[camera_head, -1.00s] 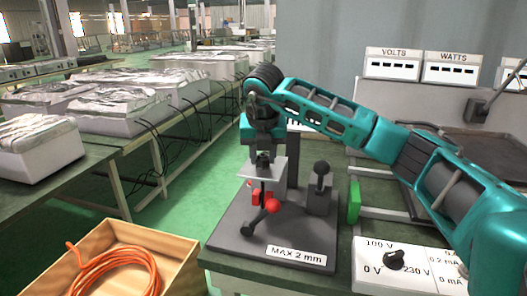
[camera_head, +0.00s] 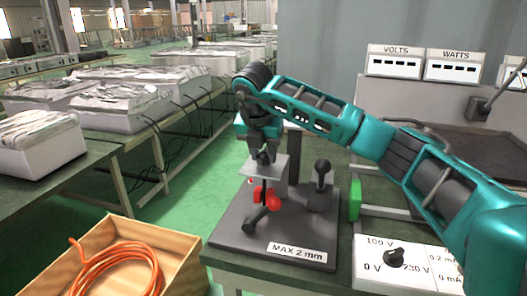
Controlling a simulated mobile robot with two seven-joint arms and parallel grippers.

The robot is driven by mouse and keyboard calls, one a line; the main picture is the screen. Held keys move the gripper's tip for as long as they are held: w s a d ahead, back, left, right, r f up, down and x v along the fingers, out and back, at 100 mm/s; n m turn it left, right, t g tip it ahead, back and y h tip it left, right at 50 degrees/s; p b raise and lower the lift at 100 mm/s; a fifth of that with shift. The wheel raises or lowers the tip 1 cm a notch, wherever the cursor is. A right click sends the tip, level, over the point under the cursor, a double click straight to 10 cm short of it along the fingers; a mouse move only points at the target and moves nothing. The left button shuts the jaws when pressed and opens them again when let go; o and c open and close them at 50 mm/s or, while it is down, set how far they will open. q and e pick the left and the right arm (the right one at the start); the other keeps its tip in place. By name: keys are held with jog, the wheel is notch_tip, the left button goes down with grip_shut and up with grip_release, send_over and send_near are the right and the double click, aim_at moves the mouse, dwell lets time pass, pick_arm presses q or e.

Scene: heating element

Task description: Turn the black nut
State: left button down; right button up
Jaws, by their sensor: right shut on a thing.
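The black nut (camera_head: 263,158) is a small dark piece at the top of the fixture's metal plate, largely hidden by the gripper. My right gripper (camera_head: 262,149) points down over it and is shut on it. The fixture stands on a dark base plate (camera_head: 232,222) labelled MAX 2 mm. Below the metal plate are red parts (camera_head: 273,203) and a black lever (camera_head: 254,221) slanting down to the left. My left gripper is not in view.
A black knobbed post (camera_head: 321,175) and a green block (camera_head: 355,200) stand right of the fixture. A dial panel (camera_head: 393,258) is at front right. A wooden crate (camera_head: 185,247) with an orange cable (camera_head: 118,262) is at lower left. Meters (camera_head: 393,64) are behind.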

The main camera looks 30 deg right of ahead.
jog(key=o, duration=1)
jog(key=shift+o, duration=0.2)
pick_arm(q)
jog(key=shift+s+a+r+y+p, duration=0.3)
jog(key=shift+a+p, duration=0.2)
jog(key=shift+p, duration=0.45)
pick_arm(e)
jog(key=v, duration=1.3)
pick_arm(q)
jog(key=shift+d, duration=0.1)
pick_arm(e)
jog(key=shift+w+d, duration=0.1)
